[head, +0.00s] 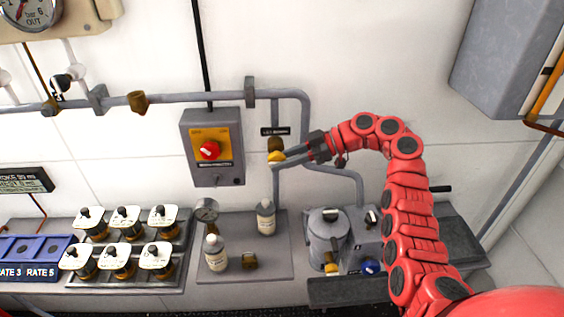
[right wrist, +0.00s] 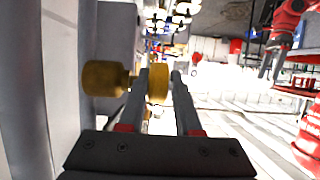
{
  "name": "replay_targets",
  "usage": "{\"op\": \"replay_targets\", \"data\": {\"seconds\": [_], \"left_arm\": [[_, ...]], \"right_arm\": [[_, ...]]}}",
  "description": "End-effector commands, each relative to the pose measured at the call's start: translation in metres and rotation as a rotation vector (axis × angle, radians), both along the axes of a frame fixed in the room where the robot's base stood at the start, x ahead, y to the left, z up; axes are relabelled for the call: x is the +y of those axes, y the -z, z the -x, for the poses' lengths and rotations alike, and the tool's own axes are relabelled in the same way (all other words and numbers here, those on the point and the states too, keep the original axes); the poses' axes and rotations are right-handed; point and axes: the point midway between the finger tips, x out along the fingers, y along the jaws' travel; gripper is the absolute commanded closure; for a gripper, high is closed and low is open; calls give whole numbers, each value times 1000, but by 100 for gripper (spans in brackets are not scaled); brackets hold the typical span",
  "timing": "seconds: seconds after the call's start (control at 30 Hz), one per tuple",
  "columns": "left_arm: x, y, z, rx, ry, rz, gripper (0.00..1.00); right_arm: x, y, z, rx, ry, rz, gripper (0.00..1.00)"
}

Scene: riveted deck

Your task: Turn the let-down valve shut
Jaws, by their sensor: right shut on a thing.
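The let-down valve is a brass fitting (head: 275,144) on the grey pipe, under a small dark label, with a yellow handle (head: 276,157). My right gripper (head: 277,160) reaches it from the right and is shut on the yellow handle. In the right wrist view the round yellow handle (right wrist: 158,84) sits between the two fingers (right wrist: 165,85), and the brass body (right wrist: 104,78) is to its left. The handle's exact angle is hard to read. A red arm with a dark gripper (right wrist: 271,65), likely my left, shows small in the right wrist view; its jaws are unclear.
A grey switch box (head: 213,178) with a red knob is left of the valve. A pipe (head: 330,168) runs just behind my gripper. Below stand bottles (head: 265,218), a gauge (head: 207,211) and a grey pot (head: 327,240). A grey cabinet (head: 505,60) hangs at the upper right.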

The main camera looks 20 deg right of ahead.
Motion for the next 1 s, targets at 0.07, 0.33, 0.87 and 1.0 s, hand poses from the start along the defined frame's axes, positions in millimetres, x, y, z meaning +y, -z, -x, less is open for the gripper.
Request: {"op": "replay_targets", "data": {"seconds": [0.07, 0.33, 0.87, 1.0], "left_arm": [[0, 1, 0, 0, 0, 0, 11], [0, 1, 0, 0, 0, 0, 11], [0, 1, 0, 0, 0, 0, 11], [0, 6, 0, 0, 0, 0, 11]], "right_arm": [[0, 3, 0, 3, -2, -4, 100], [0, 2, 0, 2, -2, -7, 100], [0, 1, 0, 0, -1, -6, 38], [-9, 0, 2, 0, 1, -5, 38]]}}
